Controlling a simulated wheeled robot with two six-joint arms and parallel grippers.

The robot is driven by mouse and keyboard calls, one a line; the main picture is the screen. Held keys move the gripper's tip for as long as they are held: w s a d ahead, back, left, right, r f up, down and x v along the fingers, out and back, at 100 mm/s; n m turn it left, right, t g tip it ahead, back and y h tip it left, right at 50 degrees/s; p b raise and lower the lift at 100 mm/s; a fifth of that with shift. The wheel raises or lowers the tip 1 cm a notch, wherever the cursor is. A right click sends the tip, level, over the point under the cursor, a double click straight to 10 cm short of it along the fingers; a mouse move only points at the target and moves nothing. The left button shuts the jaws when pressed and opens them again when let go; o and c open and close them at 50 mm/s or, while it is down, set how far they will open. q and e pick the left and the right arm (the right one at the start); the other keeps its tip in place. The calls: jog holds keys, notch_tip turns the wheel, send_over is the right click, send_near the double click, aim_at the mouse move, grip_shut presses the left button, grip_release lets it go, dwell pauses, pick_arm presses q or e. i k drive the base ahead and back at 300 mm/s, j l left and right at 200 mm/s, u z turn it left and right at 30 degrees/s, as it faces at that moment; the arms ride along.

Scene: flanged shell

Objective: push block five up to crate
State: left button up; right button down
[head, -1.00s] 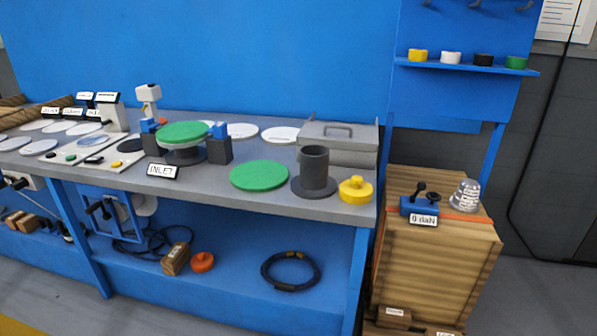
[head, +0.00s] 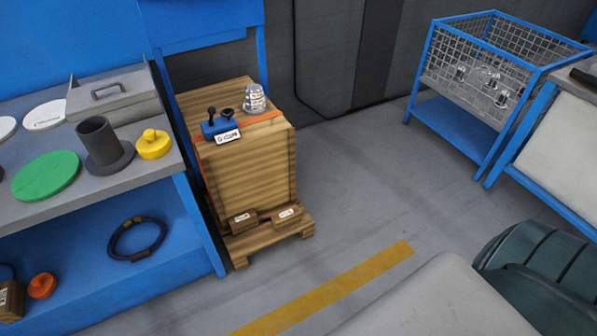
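The wooden crate (head: 247,178) stands on a pallet (head: 272,235) just right of the blue workbench. Two small brown blocks with white labels sit on the pallet at the crate's front foot: a left block (head: 243,221) and a right block (head: 287,214). Their labels are too small to read, so I cannot tell which is block five. I cannot tell whether they touch the crate. Another labelled wooden block (head: 9,300) lies on the bench's lower shelf at the left edge. Neither of my grippers is in view.
On the crate are a blue tensioner (head: 218,127) and a clear ribbed cup (head: 255,99). The workbench (head: 172,176) stands left. A wire-mesh basket stand (head: 490,62) is at the upper right. A dark green ribbed object (head: 545,265) is at the lower right. Floor before the pallet is clear.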

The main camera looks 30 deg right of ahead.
aim_at(289, 216)
jog(key=z, duration=0.9)
